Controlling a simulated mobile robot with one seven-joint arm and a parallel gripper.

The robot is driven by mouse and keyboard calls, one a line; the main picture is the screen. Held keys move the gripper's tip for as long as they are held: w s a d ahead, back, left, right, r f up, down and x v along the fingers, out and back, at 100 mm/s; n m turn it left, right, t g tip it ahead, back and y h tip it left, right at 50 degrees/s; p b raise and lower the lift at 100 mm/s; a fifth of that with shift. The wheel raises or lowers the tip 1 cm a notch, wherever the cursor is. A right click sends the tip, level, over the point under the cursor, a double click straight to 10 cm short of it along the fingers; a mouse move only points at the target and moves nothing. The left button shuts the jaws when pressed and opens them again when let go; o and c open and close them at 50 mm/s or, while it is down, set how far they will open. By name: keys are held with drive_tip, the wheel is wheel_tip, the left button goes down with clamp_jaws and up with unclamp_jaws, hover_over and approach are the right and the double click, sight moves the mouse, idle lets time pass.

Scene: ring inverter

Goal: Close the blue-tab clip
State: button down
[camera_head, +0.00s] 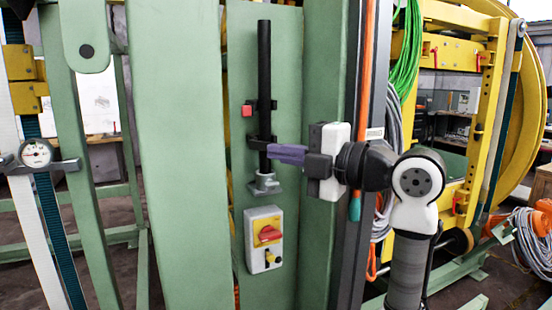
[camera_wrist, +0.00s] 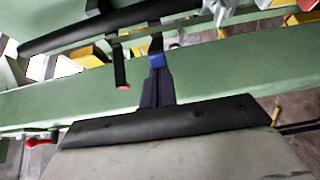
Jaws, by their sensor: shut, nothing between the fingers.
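The blue-tab clip shows in the wrist view as a dark arm by the black tube (camera_wrist: 85,25), ending in a blue tab (camera_wrist: 156,60). My gripper (camera_wrist: 155,82) is shut and empty, its dark fingers pointing at the blue tab. The fingertips overlap or nearly touch the tab; I cannot tell which. In the head view my gripper (camera_head: 282,153) reaches in from the right, its purple fingers beside the black tube (camera_head: 264,60) at the lower clip (camera_head: 254,143). The blue tab is hidden there. I cannot tell whether this clip is fully closed.
A second clip with a red tab (camera_head: 247,111) sits higher on the tube; its tab also shows in the wrist view (camera_wrist: 122,86). A grey fitting (camera_head: 264,184) holds the tube's lower end. Below is a switch box (camera_head: 263,255) with a red knob. Green columns (camera_head: 180,150) flank the panel.

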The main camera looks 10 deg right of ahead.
drive_tip(key=shift+w+d, duration=0.1)
drive_tip(key=shift+d, duration=0.1)
drive_tip(key=shift+r, duration=0.15)
idle(0.6)
wheel_tip(320, 180, up, 20)
idle(0.4)
drive_tip(key=shift+a+f, duration=0.1)
drive_tip(key=shift+f, duration=0.1)
